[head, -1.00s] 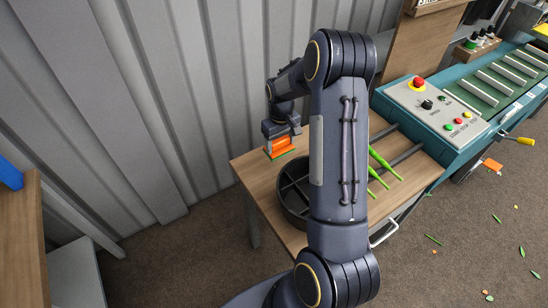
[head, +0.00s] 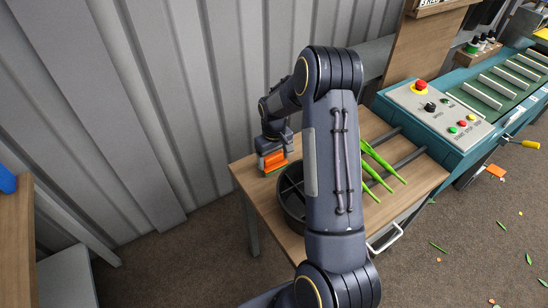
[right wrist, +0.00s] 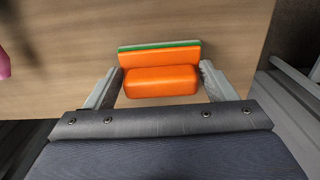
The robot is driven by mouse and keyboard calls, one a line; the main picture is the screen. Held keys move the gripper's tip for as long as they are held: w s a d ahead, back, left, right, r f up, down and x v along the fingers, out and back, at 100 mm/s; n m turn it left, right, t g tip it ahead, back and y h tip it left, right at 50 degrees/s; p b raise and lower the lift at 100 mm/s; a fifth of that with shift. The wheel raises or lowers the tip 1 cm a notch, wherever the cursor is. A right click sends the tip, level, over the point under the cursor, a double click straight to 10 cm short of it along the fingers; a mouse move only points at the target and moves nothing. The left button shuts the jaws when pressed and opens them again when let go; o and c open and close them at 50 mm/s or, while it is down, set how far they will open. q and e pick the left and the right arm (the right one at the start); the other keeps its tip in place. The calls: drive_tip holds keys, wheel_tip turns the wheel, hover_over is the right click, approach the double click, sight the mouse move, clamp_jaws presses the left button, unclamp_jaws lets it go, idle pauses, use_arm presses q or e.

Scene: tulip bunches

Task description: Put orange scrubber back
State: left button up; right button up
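The orange scrubber (head: 272,161), a block with a white and green base layer, is at the wooden table's (head: 242,172) far left corner. In the right wrist view the scrubber (right wrist: 161,81) sits between the two fingers of my right gripper (right wrist: 161,72), which meet its ends. My right gripper (head: 274,151) is shut on it from above. The scrubber is on or just above the tabletop; I cannot tell which. My right arm crosses the middle of the head view and hides part of the table. My left gripper is not in view.
A dark round divided container (head: 289,197) stands partly behind my arm. Green stems (head: 380,170) lie on the table's right side. A conveyor with a control panel (head: 440,110) is at the right, a corrugated wall behind. A pink thing (right wrist: 3,65) shows at the wrist view's left edge.

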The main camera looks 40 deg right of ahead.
drive_tip(key=shift+o, duration=1)
drive_tip(key=shift+r, duration=0.1)
wheel_tip(320, 180, up, 12)
drive_tip(key=p, duration=0.8)
wheel_tip(320, 180, up, 10)
drive_tip(key=t+y, duration=0.1)
drive_tip(key=t, duration=0.1)
hover_over(274, 157)
drive_tip(key=s+a, duration=0.4)
drive_tip(key=a, duration=0.1)
drive_tip(key=s+a+r+t+y, duration=0.1)
drive_tip(key=s+a+r, duration=0.2)
drive_tip(key=s+a, duration=0.4)
drive_tip(key=s+a+r+t+y, duration=0.1)
drive_tip(key=s+a+r, duration=0.3)
drive_tip(key=s, duration=0.9)
drive_tip(key=a+t, duration=0.1)
drive_tip(key=a, duration=0.2)
drive_tip(key=shift+s+a+t+y, duration=0.15)
drive_tip(key=shift+a+t+y, duration=0.15)
drive_tip(key=shift+a+y, duration=0.1)
